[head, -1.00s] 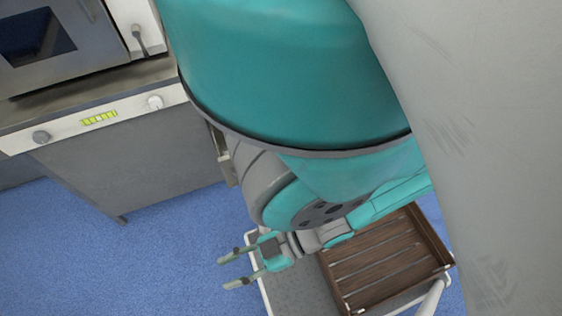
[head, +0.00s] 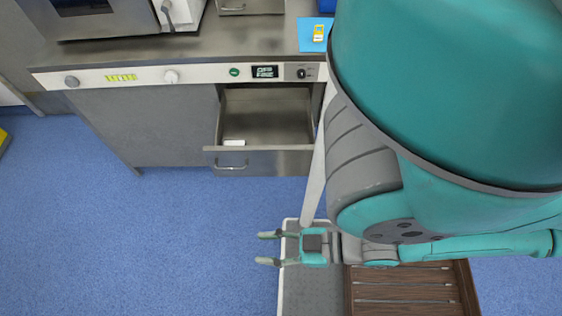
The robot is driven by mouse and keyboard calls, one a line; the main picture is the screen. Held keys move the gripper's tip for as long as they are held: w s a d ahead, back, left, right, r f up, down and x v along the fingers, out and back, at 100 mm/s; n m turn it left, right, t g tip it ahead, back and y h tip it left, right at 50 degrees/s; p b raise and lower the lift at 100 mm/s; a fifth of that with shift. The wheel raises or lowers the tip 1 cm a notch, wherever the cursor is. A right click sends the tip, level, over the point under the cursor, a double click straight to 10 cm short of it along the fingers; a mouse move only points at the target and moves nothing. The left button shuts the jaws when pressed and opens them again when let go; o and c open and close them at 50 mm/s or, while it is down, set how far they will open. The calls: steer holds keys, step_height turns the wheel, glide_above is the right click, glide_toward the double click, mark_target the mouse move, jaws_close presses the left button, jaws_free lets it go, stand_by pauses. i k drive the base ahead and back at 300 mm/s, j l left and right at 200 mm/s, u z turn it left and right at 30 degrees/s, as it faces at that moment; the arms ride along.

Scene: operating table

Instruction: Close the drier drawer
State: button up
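The drier drawer (head: 284,162) is pulled out from the grey metal cabinet below the counter, at the centre of the head view. Its front carries a bar handle (head: 231,164) towards the left end. A small white item (head: 234,142) lies inside, near the front left corner. My gripper (head: 268,249) is open and empty. It points left in the picture, in front of the drawer and nearer to me, apart from it. Part of the cabinet's right side is hidden by my arm.
A metal counter (head: 200,47) runs above the drawer, with a control panel (head: 265,72) along its edge. A blue mat (head: 312,34) with a small yellow item lies on top. A slatted brown crate (head: 352,290) is beneath my arm. The blue floor (head: 140,240) on the left is clear.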

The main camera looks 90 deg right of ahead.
mark_target(276, 125)
steer(key=k+z, duration=0.8)
steer(key=k+j+u, duration=0.15)
steer(key=u, duration=0.25)
steer(key=k+j+u, duration=0.1)
steer(key=j+u, duration=0.3)
steer(key=l, duration=0.1)
